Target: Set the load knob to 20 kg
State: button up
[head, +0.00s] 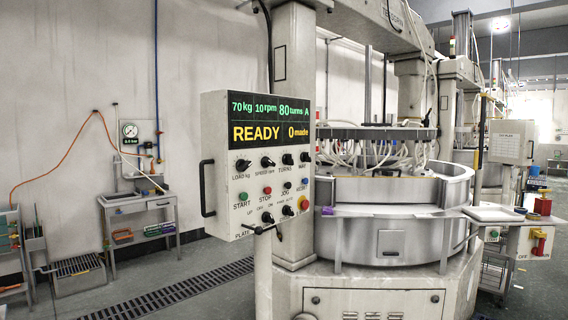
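The load knob (243,164) is a small black knob at the upper left of the grey control panel (222,150), above a label reading LOAD kg. The panel's display (268,118) reads 70 kg, 10 rpm, 80 turns A, READY and 0 made. The knob's pointer is too small to read its exact setting. Beside it, in the same row, are the speed knob (267,162), the turns knob (287,159) and one more knob. Nothing touches the load knob. My gripper is not in view.
Start (242,197) and stop (267,191) buttons sit below the knobs. A dark handle (206,188) sticks out at the panel's left side, and a thin rod crosses its lower edge. The lapping machine (390,240) stands right. Open floor lies left, with a drain grate.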

aim_at(241, 165)
jog(key=z, duration=0.05)
jog(key=i, duration=1.4)
jog(key=u, duration=0.5)
